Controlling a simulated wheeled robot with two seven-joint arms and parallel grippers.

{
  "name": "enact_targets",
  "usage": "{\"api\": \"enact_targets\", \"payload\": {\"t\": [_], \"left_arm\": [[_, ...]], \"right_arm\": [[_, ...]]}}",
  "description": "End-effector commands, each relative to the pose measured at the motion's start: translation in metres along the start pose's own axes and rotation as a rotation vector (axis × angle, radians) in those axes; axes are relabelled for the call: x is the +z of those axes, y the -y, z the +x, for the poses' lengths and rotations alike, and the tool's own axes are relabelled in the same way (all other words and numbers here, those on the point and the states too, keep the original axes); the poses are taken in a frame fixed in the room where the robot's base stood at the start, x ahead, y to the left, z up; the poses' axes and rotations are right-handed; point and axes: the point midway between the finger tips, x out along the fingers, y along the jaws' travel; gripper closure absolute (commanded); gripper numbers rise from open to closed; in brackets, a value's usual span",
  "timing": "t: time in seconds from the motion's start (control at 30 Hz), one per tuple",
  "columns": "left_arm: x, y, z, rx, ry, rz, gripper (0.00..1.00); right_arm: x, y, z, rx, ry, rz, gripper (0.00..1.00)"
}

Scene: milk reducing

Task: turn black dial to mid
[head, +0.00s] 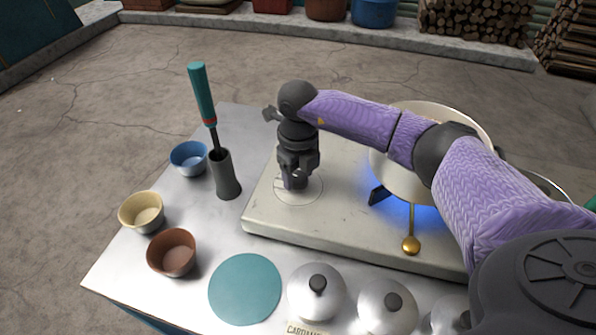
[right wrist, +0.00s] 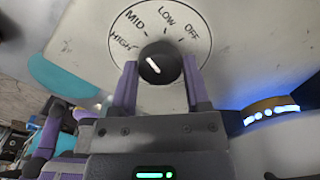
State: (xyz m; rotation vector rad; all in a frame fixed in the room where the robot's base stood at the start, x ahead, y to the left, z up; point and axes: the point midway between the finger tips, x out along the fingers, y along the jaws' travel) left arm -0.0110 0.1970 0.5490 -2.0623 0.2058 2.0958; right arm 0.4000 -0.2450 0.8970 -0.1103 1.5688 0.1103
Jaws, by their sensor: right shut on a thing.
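The black dial (right wrist: 158,64) shows in the right wrist view on a white round plate (right wrist: 183,27) marked HIGH, MID, LOW and OFF. A short white line on the dial slants toward the upper left, on the HIGH and MID side; I cannot tell exactly which mark it meets. My right gripper (right wrist: 157,75) is shut on the dial, one finger on each side. In the head view my right gripper (head: 296,182) points down over the plate (head: 313,194) at the stove's left end and hides most of the dial. My left gripper is not in view.
A large pot (head: 440,117) sits over a blue flame on the stove (head: 330,222), behind my right arm. A grey holder (head: 225,178) with a teal-handled tool and several small bowls stand to the left. Metal lids (head: 316,300) and a teal disc (head: 244,290) lie in front.

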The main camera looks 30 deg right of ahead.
Motion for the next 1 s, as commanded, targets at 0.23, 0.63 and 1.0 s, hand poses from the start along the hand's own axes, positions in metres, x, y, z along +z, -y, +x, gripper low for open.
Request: {"api": "enact_targets", "payload": {"t": [0.23, 0.63, 1.0], "left_arm": [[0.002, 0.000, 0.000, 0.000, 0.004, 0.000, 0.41], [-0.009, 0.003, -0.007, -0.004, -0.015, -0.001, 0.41], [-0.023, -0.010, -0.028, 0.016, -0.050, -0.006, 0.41]], "right_arm": [[0.001, 0.000, -0.001, -0.001, 0.003, 0.001, 0.06], [0.001, 0.000, -0.021, 0.000, 0.006, 0.000, 0.04], [0.001, 0.000, -0.098, 0.000, 0.004, 0.001, 0.04]]}}
